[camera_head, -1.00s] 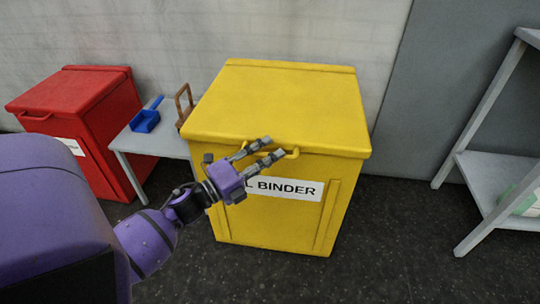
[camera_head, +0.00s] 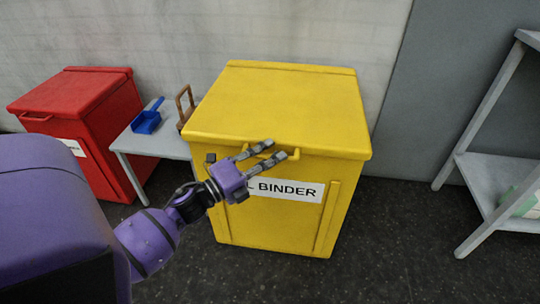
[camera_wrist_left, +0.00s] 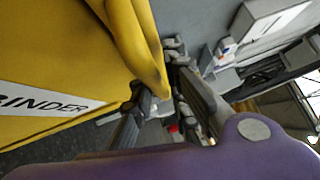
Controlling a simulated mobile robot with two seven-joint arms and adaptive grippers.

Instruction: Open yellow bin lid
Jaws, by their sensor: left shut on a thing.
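The yellow bin (camera_head: 340,200) stands in the middle of the head view with a white label reading "L BINDER" in its visible part. Its yellow lid (camera_head: 280,100) lies flat and closed on top. My left gripper (camera_head: 278,150) is at the lid's front edge, its two fingers shut on the lid handle (camera_head: 297,153), which they partly hide. The left wrist view shows my left gripper (camera_wrist_left: 160,80) with its fingers on either side of the yellow handle (camera_wrist_left: 152,80). My right gripper is not in view.
A red bin (camera_head: 75,105) stands at the left. A small grey table (camera_head: 150,146) beside it holds a blue scoop (camera_head: 146,121) and a brown frame-like object (camera_head: 184,105). A grey shelf (camera_head: 500,180) stands at the right. A wall is close behind the yellow bin.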

